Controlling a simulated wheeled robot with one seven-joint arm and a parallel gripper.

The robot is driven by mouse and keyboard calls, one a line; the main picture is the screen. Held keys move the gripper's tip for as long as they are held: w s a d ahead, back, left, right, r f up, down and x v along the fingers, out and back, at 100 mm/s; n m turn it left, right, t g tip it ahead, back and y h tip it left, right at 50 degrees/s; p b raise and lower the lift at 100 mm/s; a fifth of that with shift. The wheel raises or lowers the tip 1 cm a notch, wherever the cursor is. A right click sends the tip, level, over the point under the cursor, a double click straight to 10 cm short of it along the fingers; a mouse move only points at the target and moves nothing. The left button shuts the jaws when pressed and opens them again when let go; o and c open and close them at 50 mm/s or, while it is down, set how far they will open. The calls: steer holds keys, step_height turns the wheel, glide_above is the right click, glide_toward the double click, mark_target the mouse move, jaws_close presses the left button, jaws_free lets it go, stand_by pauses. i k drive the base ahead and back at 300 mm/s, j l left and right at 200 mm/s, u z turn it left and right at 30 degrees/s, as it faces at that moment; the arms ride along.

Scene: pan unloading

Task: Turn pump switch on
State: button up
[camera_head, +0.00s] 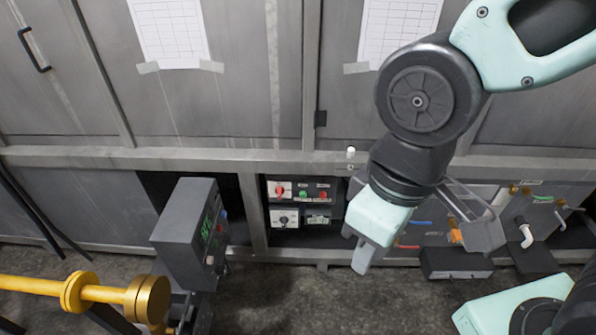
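A dark control panel (304,203) is set low in the grey cabinet wall, near the middle of the view. Its upper row has a red rotary switch (280,190), a green button (303,195) and a red button (323,195). Its lower row has a pale plate with a dark knob (285,218) and another small unit (318,217). The labels are too small to read, so I cannot tell which is the pump switch. My gripper (360,254) hangs to the right of the panel, pointing down, and appears apart from it. Whether its fingers are open is unclear.
A grey console (188,235) with a green display stands left of the panel. A yellow pipe (85,292) is at lower left. Hoses and fittings (525,232) are at the right. A dark box (455,264) sits low beside my gripper. The floor between console and gripper is clear.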

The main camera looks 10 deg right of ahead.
mark_target(281, 191)
steer(key=i+l+u, duration=0.75)
steer(key=i+l, duration=0.05)
steer(key=l, duration=0.1)
